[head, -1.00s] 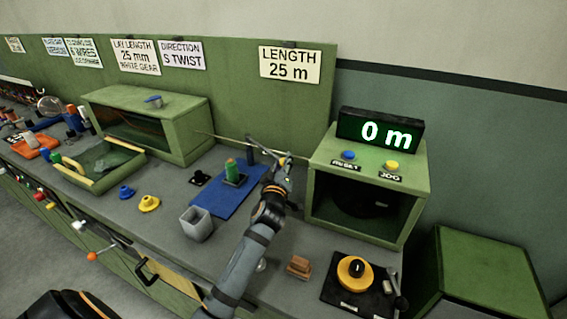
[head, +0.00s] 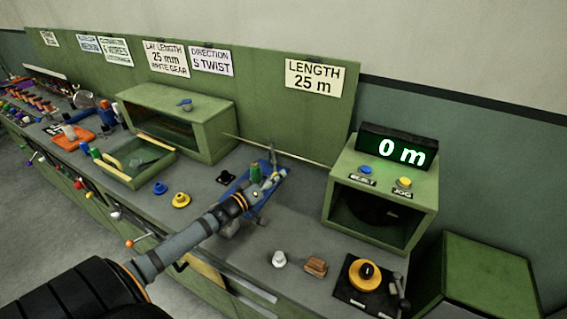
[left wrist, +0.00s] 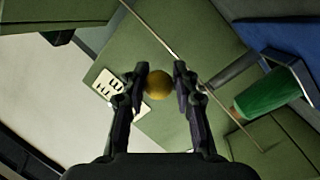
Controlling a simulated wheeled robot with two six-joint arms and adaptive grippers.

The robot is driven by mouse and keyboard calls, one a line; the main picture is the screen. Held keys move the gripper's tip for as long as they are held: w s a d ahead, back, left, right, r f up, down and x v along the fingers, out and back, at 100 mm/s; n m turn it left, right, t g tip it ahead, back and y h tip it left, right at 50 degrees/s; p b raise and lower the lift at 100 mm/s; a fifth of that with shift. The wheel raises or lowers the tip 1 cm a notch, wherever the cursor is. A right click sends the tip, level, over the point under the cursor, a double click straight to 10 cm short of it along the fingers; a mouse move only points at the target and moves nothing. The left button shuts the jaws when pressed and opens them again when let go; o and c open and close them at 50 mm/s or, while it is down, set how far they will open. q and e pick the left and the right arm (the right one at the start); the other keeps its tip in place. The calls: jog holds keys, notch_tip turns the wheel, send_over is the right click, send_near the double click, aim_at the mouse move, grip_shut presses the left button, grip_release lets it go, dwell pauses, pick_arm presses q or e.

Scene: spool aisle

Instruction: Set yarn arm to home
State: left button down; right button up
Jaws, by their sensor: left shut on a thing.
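The thin rod (head: 295,155) runs from the green hood to the counter box in the head view. It also crosses behind the right finger in the left wrist view (left wrist: 150,32). How the knob joins the yarn arm is hidden. My right gripper is not in view.
The green box (head: 344,225) with the "0 m" display (head: 390,147) is to the right. The green hood (head: 215,135) and tray (head: 125,181) are left. A black plate with a yellow dial (head: 365,276) lies front right.

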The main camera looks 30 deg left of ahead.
pick_arm(q)
jog(key=shift+s+a+r+m+h+b, duration=0.2)
jog(key=shift+a+m+h+b, duration=0.25)
jog(key=shift+b, duration=0.1)
jog(key=shift+s+a+r+h, duration=0.2)
jog(key=shift+s+a+h, duration=0.15)
jog(key=shift+a+h, duration=0.15)
jog(key=shift+m, duration=0.25)
jog(key=c, duration=1.1)
grip_release()
jog(key=shift+o, duration=0.2)
jog(key=shift+f, duration=0.15)
